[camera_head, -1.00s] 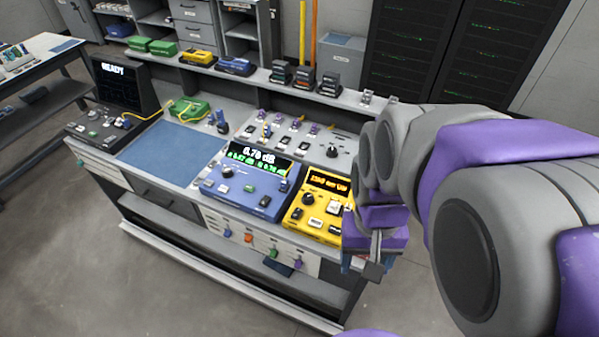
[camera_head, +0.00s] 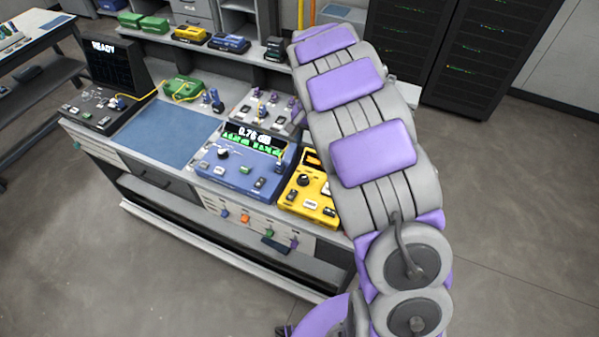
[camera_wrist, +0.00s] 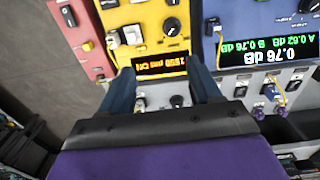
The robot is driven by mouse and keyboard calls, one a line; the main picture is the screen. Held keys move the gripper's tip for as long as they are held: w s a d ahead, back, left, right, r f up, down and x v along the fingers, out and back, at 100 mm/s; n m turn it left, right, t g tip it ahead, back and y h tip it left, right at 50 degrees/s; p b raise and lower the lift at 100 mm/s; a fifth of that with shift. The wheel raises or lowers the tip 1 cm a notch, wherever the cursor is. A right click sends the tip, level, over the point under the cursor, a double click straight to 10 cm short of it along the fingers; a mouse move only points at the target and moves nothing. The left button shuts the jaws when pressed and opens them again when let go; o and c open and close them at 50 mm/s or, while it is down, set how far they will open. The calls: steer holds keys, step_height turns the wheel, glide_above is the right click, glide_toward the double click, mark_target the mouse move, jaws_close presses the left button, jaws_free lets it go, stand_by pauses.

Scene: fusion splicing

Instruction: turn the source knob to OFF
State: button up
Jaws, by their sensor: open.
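The yellow source unit (camera_head: 318,205) stands on the bench beside the blue meter, partly hidden by my arm in the head view. Its black knob (camera_head: 303,180) is on the front panel. In the wrist view, which is upside down, the knob (camera_wrist: 172,25) is at the top of the yellow panel (camera_wrist: 150,30). The unit's orange display (camera_wrist: 160,65) appears to read 1550 nm ON. My gripper (camera_wrist: 162,74) is open and empty, its fingers either side of the display. The knob lies beyond the fingertips, apart from them. The head view hides my gripper behind the arm.
The blue meter (camera_head: 240,165) reads 0.76 dB. A red unit (camera_wrist: 88,45) sits on the yellow unit's other side. A rear panel with a black knob (camera_wrist: 178,101) and connectors lies behind. A blue mat (camera_head: 168,134) lies clear at left.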

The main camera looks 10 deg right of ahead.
mark_target(303, 177)
steer(key=f, duration=0.6)
steer(key=w+a+f+b, duration=0.1)
steer(key=f, duration=0.5)
steer(key=w+f+b, duration=0.1)
steer(key=f, duration=0.6)
steer(key=shift+a+f, duration=0.1)
steer(key=shift+a, duration=0.3)
steer(key=shift+d, duration=0.1)
steer(key=shift+d, duration=0.1)
steer(key=shift+c, duration=0.6)
steer(key=c, duration=0.9)
